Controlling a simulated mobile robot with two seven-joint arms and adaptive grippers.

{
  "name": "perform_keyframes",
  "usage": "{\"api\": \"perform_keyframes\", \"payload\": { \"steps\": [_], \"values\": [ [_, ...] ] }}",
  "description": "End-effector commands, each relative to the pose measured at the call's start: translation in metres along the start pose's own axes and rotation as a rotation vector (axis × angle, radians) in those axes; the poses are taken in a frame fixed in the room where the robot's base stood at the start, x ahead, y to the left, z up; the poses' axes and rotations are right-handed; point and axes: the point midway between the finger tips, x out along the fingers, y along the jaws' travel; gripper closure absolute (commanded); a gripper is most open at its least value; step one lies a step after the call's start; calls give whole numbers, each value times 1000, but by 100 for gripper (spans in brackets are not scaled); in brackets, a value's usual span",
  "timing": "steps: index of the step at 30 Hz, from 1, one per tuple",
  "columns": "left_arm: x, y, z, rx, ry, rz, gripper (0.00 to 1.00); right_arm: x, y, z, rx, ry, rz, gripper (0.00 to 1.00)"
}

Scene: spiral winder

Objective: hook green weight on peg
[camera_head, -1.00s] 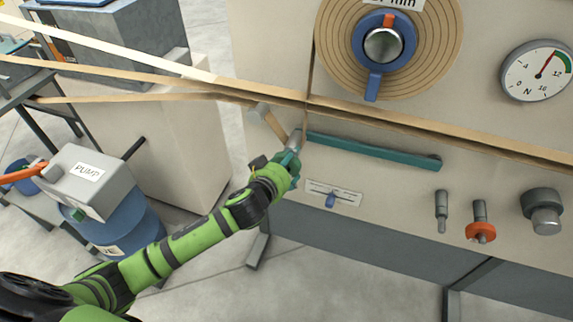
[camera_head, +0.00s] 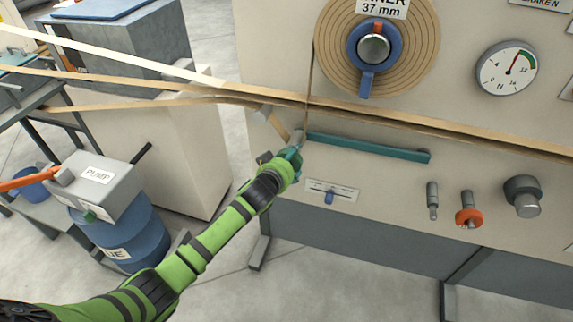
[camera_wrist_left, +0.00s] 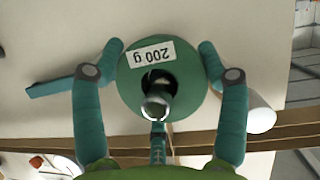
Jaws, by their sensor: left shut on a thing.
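The green weight (camera_wrist_left: 135,90) is a round disc with an upside-down "200 g" label, facing me in the left wrist view. My left gripper (camera_wrist_left: 161,50) is shut on it, with one teal finger on each side of the disc. A shiny metal peg end (camera_wrist_left: 157,97) shows in the dark opening at the disc's middle; I cannot tell how far it passes through. In the head view my left gripper (camera_head: 293,158) is at the machine panel, below the wooden strips, and mostly hides the weight. My right gripper is not in view.
A teal bar (camera_head: 370,148) is on the panel just right of the gripper. Farther right are a bare grey peg (camera_head: 432,200), a peg with an orange disc (camera_head: 468,217) and a dark knob (camera_head: 523,195). Tan strips (camera_head: 220,98) cross above. A blue drum (camera_head: 130,232) stands left.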

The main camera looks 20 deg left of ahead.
Motion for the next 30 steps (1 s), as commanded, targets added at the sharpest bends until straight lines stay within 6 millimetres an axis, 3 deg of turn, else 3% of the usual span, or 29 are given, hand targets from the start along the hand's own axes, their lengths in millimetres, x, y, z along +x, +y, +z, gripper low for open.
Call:
{"api": "perform_keyframes", "payload": {
  "steps": [8,30],
  "values": [
    [-9,0,4,-1,-3,0,85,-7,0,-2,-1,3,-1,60],
    [-84,1,35,-1,-2,2,85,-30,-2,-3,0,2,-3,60]
  ]
}}
